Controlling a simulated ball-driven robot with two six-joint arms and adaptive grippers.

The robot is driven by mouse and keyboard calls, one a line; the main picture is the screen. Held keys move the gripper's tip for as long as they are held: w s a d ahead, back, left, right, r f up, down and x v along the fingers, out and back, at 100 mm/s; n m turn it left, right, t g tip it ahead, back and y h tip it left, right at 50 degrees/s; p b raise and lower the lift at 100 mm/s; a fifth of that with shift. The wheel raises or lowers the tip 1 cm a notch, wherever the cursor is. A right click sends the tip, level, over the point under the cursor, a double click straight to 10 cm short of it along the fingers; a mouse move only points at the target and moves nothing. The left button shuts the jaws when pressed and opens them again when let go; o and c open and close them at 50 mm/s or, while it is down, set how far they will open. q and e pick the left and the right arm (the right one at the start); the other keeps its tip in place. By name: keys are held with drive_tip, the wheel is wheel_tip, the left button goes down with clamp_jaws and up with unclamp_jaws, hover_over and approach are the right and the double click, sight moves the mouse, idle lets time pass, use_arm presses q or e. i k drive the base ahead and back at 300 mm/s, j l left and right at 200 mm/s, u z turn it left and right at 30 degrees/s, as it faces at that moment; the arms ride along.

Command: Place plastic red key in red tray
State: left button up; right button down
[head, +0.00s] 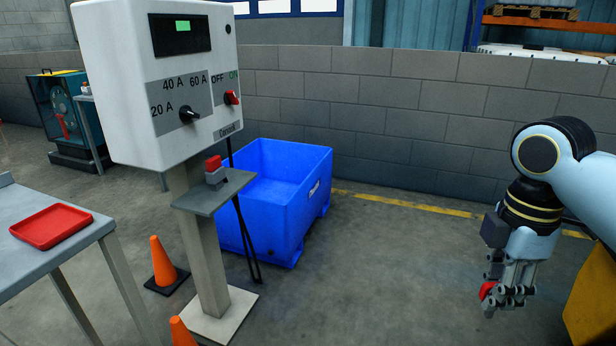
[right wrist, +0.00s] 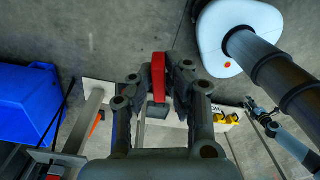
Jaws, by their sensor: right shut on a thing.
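My right gripper (head: 508,297) is at the right of the head view, pointing down, shut on the plastic red key (head: 487,290). In the right wrist view, the key (right wrist: 158,76) is a narrow red bar between the fingertips of my right gripper (right wrist: 155,88). The fingers hide part of it. The red tray (head: 50,226) lies empty on a grey table at the far left of the head view, well away from the gripper. What seems to be my left gripper (right wrist: 262,112) shows small in the right wrist view; its jaws are unclear.
A white control box (head: 150,130) stands on a post, with a small shelf (head: 214,195) bearing a red-topped grey block (head: 214,170). A blue bin (head: 285,200) stands behind it. Orange cones (head: 164,265) stand near the post. Floor between post and gripper is clear.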

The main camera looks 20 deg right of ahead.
sight(53, 226)
drive_tip(key=i+u, duration=0.1)
drive_tip(key=u, duration=0.35)
drive_tip(key=i+u, duration=0.1)
drive_tip(key=u, duration=0.75)
drive_tip(key=i+l+u, duration=0.15)
drive_tip(key=u, duration=0.25)
drive_tip(key=l+u, duration=0.1)
drive_tip(key=u, duration=0.35)
drive_tip(key=i+l, duration=0.1)
drive_tip(key=l, duration=0.15)
drive_tip(key=i+l+u, duration=0.1)
drive_tip(key=i+l, duration=0.05)
drive_tip(key=l, duration=0.1)
